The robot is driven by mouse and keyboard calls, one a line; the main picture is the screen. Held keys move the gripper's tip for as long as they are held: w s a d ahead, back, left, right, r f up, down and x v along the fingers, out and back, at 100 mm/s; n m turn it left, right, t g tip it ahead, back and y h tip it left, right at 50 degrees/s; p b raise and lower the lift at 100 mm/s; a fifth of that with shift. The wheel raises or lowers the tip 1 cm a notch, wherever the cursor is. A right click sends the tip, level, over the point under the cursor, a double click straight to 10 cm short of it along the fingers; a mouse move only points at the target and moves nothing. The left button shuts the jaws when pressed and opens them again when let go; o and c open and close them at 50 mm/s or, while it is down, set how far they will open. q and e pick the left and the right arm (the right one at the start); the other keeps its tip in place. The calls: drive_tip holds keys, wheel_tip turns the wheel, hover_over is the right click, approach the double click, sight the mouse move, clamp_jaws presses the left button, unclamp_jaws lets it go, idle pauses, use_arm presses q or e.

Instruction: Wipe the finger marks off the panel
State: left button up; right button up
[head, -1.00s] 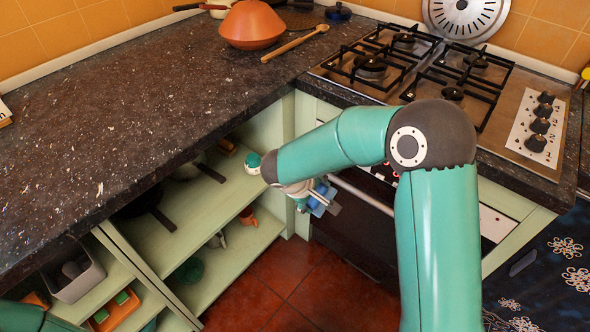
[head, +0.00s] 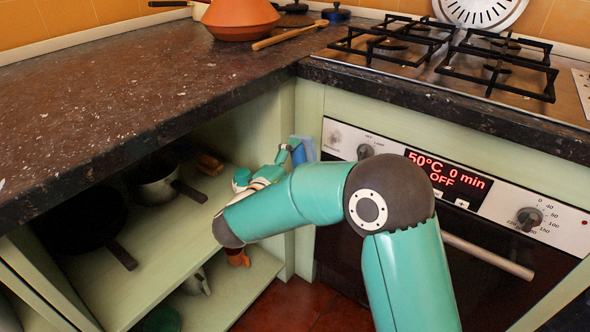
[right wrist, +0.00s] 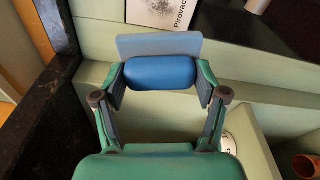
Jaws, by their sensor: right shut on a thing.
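The panel (head: 483,195) is the oven's white control strip, with knobs and a red lit display. Its left end, with a printed label, also shows at the top of the right wrist view (right wrist: 168,13). In the head view the sponge (head: 303,149) is just left of the panel's left end, partly hidden by the gripper. I cannot tell whether it touches anything. My left gripper is not in view.
The dark worktop edge (head: 440,107) overhangs the panel. Open green shelves (head: 170,235) with pans (head: 157,187) lie left of my right arm. A hob (head: 480,60) sits above the oven. The oven handle (head: 487,257) sticks out below the panel.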

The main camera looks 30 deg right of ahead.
sight(307, 155)
drive_tip(key=d, duration=0.2)
drive_tip(key=d+p, duration=0.1)
drive_tip(key=shift+w+d+r, duration=0.1)
drive_tip(key=shift+w+d, duration=0.2)
drive_tip(key=shift+d, duration=0.1)
drive_tip(key=shift+p+x, duration=0.35)
drive_tip(key=shift+x, duration=0.8)
drive_tip(key=shift+s+d, duration=0.1)
drive_tip(key=shift+d, duration=0.05)
drive_tip(key=shift+b+x, duration=0.3)
drive_tip(key=shift+x, duration=0.7)
drive_tip(key=shift+s, duration=0.15)
